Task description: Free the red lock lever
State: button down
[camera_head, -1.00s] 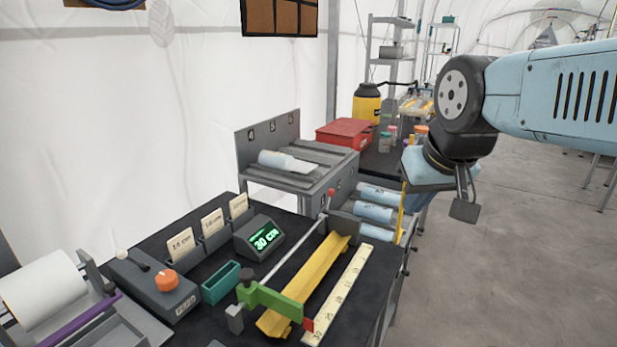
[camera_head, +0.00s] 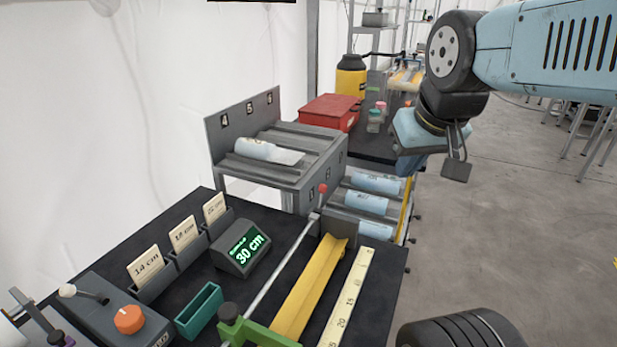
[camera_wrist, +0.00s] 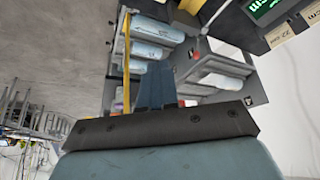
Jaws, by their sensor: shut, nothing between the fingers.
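A small red ball knob (camera_head: 323,188), which looks like the end of the red lock lever, stands on a thin rod at the front corner of the grey roller rack. It also shows in the wrist view (camera_wrist: 196,55), beside the rack. My gripper (camera_head: 408,165) is to the right of the rack, higher in the picture than the knob and clear of it. In the wrist view, its blue fingers (camera_wrist: 154,85) are together and empty, in front of the shelves. The lever's lower end and latch cannot be made out.
The grey rack (camera_head: 228,125) holds a white-blue roll (camera_head: 262,150); more rolls (camera_head: 376,183) lie on lower shelves. The black bench holds a yellow channel (camera_head: 310,285), a ruler (camera_head: 350,295), a green clamp (camera_head: 255,333) and a "30 cm" display (camera_head: 240,250). Open floor lies at right.

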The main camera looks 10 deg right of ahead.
jog(key=w+a+f+n+g+h, duration=0.15)
jog(key=w+a+n, duration=0.25)
jog(key=w+a, duration=0.5)
jog(key=w+a+f+n+g+h, duration=0.1)
jog(key=w+a+f+n+g, duration=0.2)
jog(key=w+a, duration=0.6)
jog(key=n, duration=0.1)
send_over(321, 198)
jog(key=a, duration=0.3)
jog(key=shift+g, duration=0.25)
jog(key=x, duration=0.3)
jog(key=a+x, duration=0.1)
jog(key=x, duration=0.2)
jog(key=a+x, duration=0.1)
jog(key=x, duration=0.3)
jog(key=shift+s+f, duration=0.25)
jog(key=shift+s, duration=0.05)
jog(key=shift+w+d+f, duration=0.2)
jog(key=shift+w+d, duration=0.1)
jog(key=shift+d, duration=0.15)
jog(key=shift+a, duration=0.1)
